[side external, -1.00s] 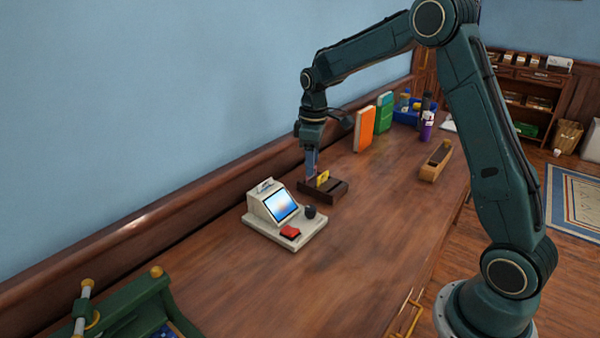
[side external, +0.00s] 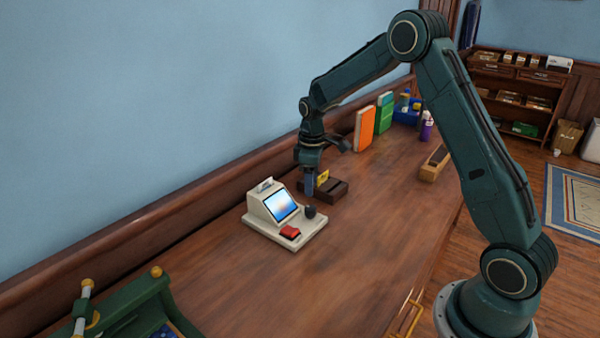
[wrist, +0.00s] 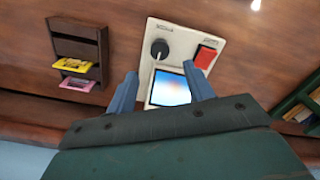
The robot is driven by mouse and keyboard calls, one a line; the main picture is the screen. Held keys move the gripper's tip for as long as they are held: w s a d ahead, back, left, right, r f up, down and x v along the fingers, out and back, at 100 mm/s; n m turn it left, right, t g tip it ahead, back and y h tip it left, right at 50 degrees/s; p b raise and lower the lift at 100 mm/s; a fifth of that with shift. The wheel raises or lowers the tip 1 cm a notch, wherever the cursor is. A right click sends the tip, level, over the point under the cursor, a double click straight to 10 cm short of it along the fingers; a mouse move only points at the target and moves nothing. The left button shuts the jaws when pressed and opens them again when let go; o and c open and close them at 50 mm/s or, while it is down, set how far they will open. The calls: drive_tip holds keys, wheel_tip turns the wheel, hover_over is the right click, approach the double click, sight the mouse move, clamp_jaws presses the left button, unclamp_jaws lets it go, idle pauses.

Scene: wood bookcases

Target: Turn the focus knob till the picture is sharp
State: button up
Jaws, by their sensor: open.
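The cream device (side external: 262,214) stands on the wooden counter, with a lit screen (side external: 281,206) showing a blurry blue, white and orange picture. Its dark round knob (side external: 310,212) is on the base beside the screen, and a red button (side external: 290,232) is in front. In the wrist view the knob (wrist: 159,48) has a pale mark and the red button (wrist: 204,57) is to its right. My gripper (side external: 309,190) is behind the device, next to the dark wooden rack. In the wrist view its blue fingers (wrist: 164,82) are apart, with the screen showing between them. Nothing is held.
The dark rack (side external: 334,191) holds a yellow card (wrist: 71,66) and a pink card (wrist: 76,84). Orange (side external: 364,130) and green (side external: 384,113) books stand farther back. A wooden block (side external: 434,165) lies to the right. A green frame (side external: 130,310) is at front left.

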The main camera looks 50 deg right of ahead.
sight(311, 207)
wheel_tip(311, 207, down, 8)
drive_tip(key=shift+f, duration=0.2)
idle(0.4)
drive_tip(key=c, duration=1)
